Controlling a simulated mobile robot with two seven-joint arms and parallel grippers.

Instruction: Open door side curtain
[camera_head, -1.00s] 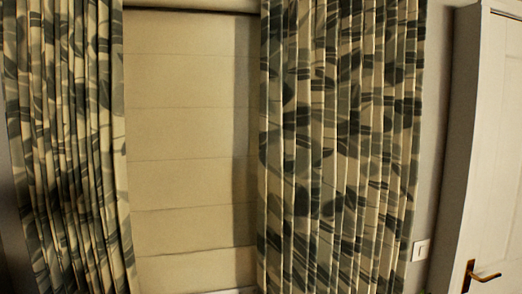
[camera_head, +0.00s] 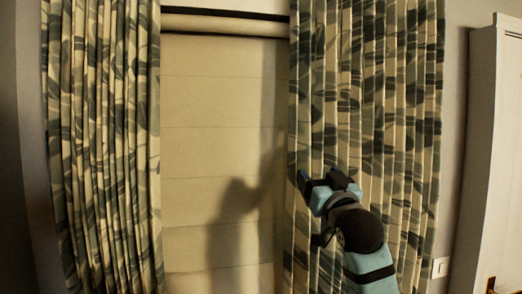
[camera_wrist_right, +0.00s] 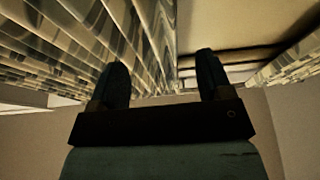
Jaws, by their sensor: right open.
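The door side curtain (camera_head: 410,110) hangs on the right in the head view, patterned in cream and grey-green leaves and gathered in vertical folds. Its inner edge lies against the cream blind. My right gripper (camera_head: 305,185) is in front of its lower half, near that inner edge. In the right wrist view the gripper (camera_wrist_right: 160,85) is open and empty, its two fingers apart, with the curtain (camera_wrist_right: 75,40) at upper left. I cannot tell whether a finger touches the cloth. My left gripper is not in view.
A second matching curtain (camera_head: 100,130) hangs at the left. A cream blind (camera_head: 215,110) fills the gap between the curtains.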

